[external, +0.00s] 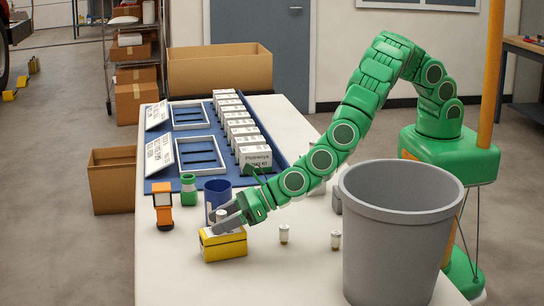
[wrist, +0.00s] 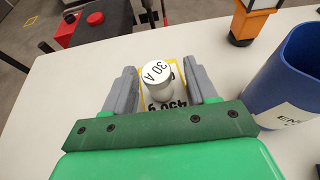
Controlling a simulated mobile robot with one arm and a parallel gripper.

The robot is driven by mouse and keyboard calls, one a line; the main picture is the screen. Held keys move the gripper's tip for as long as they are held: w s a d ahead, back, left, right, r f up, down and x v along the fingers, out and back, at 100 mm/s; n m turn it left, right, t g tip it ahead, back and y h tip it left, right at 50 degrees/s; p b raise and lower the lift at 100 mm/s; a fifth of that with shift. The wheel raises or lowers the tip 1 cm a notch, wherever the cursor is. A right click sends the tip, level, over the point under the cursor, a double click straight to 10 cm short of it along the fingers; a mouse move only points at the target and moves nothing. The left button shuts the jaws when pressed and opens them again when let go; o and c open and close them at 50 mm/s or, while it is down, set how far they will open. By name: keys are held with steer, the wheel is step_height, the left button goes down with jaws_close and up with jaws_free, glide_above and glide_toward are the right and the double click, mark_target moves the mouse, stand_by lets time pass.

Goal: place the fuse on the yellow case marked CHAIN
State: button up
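The fuse (wrist: 158,75) is a small white cylinder with "30 A" on its top. It stands upright on the yellow case (external: 224,248), whose yellow-edged label shows under the fuse in the wrist view (wrist: 178,103). The part of the label that I see carries digits; I cannot read CHAIN on it. My gripper (wrist: 160,68) is low over the case, one finger on each side of the fuse. Narrow gaps show between the fingers and the fuse, so it looks open around it. In the external view, the fuse top (external: 221,215) shows between the fingers.
A blue cup (external: 216,189), an orange-and-black device (external: 163,207) and a green container (external: 188,187) stand close behind. Two small white-topped cylinders (external: 284,233) (external: 335,240) stand to the right. A large grey bin (external: 400,230) stands at the right front. The front left tabletop is clear.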

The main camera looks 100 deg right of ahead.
steer(key=shift+r, duration=0.2)
steer(key=shift+v, duration=1)
steer(key=v, duration=1)
